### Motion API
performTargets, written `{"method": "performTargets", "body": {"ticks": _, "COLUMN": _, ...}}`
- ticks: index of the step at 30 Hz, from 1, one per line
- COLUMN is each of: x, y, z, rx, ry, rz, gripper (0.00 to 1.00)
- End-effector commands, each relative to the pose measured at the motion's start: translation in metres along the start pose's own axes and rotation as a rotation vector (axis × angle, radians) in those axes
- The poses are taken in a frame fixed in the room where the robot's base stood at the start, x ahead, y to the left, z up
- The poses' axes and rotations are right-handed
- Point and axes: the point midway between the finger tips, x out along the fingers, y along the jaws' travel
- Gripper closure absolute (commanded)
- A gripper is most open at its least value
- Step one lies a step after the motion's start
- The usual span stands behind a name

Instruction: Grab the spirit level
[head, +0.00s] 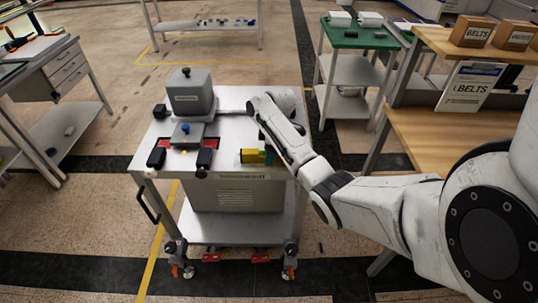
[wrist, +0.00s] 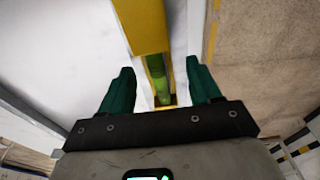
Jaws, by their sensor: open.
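The spirit level is a yellow bar with a green vial. In the wrist view its yellow body (wrist: 143,28) runs from the top edge down between the two green fingers of my gripper (wrist: 160,88). The fingers are open, one on each side, with a gap visible on both sides. In the head view the yellow level (head: 250,156) is at the right front of the cart top, partly hidden by my arm and gripper. Its far end is not clear there.
A wooden bench (head: 425,140) stands to the right and a green-topped cart (head: 358,40) behind.

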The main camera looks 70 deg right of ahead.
Motion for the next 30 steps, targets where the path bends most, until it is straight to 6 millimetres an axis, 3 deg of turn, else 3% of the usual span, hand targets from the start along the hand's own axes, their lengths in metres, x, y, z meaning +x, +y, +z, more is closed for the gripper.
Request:
{"method": "performTargets", "body": {"ticks": 8, "x": 0.0024, "y": 0.0, "z": 0.0001, "rx": 0.0, "ry": 0.0, "rz": 0.0, "gripper": 0.38}}
{"method": "performTargets", "body": {"ticks": 27, "x": 0.0021, "y": 0.0, "z": 0.0, "rx": 0.0, "ry": 0.0, "rz": 0.0, "gripper": 0.99}}
{"method": "performTargets", "body": {"ticks": 30, "x": 0.0016, "y": 0.0004, "z": -0.0001, "rx": 0.0, "ry": 0.0, "rz": 0.001, "gripper": 1.0}}
